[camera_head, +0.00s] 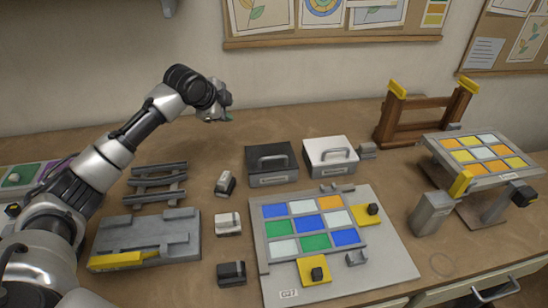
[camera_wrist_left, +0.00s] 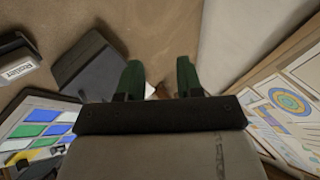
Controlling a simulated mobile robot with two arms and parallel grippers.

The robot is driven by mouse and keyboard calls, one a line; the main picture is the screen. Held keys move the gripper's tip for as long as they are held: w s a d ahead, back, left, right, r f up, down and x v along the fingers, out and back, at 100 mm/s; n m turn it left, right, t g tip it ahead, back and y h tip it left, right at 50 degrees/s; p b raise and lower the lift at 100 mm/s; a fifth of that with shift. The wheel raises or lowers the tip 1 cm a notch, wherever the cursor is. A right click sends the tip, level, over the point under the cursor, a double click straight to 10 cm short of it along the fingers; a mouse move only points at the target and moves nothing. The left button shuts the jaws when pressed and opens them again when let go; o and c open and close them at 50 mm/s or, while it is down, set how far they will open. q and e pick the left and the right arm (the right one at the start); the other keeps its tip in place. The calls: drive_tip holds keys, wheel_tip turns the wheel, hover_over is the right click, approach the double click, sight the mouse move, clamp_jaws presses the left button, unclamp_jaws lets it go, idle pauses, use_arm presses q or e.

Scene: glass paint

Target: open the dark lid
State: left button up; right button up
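The dark lid (camera_head: 265,154) with its grey arched handle sits closed and level on a dark box (camera_head: 274,178) near the middle of the table. In the left wrist view, a dark surface that looks like this box (camera_wrist_left: 92,62) lies to the left of the fingers, partly hidden by one. My left gripper (camera_head: 216,114) is raised above the table at the back, left of the dark box and apart from it. Its green fingertips (camera_wrist_left: 160,80) are spread with nothing between them. My right gripper is not in view.
A board of coloured tiles (camera_head: 385,262) lies in front. Small blocks (camera_head: 226,184) and a grey fixture (camera_head: 148,236) stand to the left. The wall (camera_head: 120,50) rises behind the table.

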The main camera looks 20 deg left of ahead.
use_arm(q)
drive_tip(key=w+d+r+m+t+b, duration=0.1)
drive_tip(key=w+d+r+t, duration=0.15)
drive_tip(key=r, duration=0.25)
drive_tip(key=w+d+r+m+t+h+b, duration=0.1)
drive_tip(key=w+d+r+m+t, duration=0.1)
drive_tip(key=w+r+t, duration=0.15)
drive_tip(key=w+d+r+m+t+b, duration=0.1)
drive_tip(key=w+d+r+t, duration=0.1)
drive_tip(key=r+t, duration=0.25)
drive_tip(key=s+d+r+m+g+h+b, duration=0.1)
drive_tip(key=s+d+r+m+g+h, duration=0.2)
drive_tip(key=d+m+h, duration=0.4)
drive_tip(key=s+d+r+m+h+b, duration=0.1)
drive_tip(key=s+d+r+m+h, duration=0.1)
drive_tip(key=d+r+m+h, duration=0.45)
drive_tip(key=s+d+f+m+g+h+b, duration=0.2)
drive_tip(key=s+d+f+m+g, duration=0.3)
drive_tip(key=d+m+g, duration=0.5)
drive_tip(key=m+g+y+b, duration=0.4)
drive_tip(key=m+y, duration=0.1)
drive_tip(key=y, duration=1.4)
approach(275, 157)
drive_tip(key=f, duration=0.2)
drive_tip(key=w+f, duration=0.1)
drive_tip(key=f, duration=0.5)
drive_tip(key=shift+w+a, duration=0.25)
drive_tip(key=shift+a, duration=0.15)
